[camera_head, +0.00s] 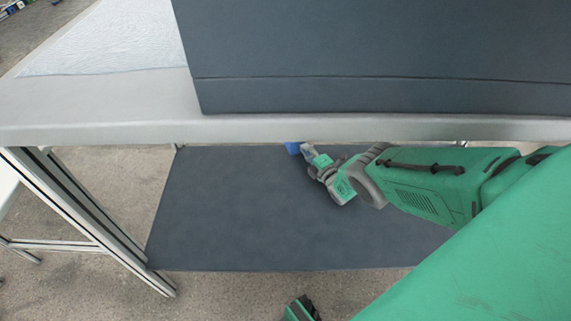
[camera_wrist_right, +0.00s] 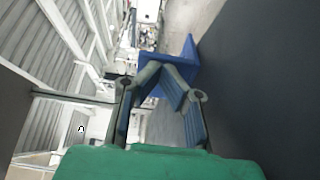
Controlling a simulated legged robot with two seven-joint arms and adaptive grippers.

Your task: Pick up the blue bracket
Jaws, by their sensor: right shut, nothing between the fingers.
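The blue bracket (camera_head: 293,147) shows as a small patch under the table's front edge in the head view, with most of it hidden. In the right wrist view the blue bracket (camera_wrist_right: 188,52) has a flat plate and an upright part, just beyond the fingertips. My right gripper (camera_head: 308,151) reaches under the tabletop, close to the bracket. In the wrist view its fingers (camera_wrist_right: 160,70) come together in front of the bracket, shut and empty. I cannot tell whether they touch it.
A grey tabletop (camera_head: 100,120) with a large dark box (camera_head: 380,95) overhangs my right arm. Below it is a dark lower shelf (camera_head: 240,220), mostly clear. A metal table leg (camera_head: 75,200) stands at the left.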

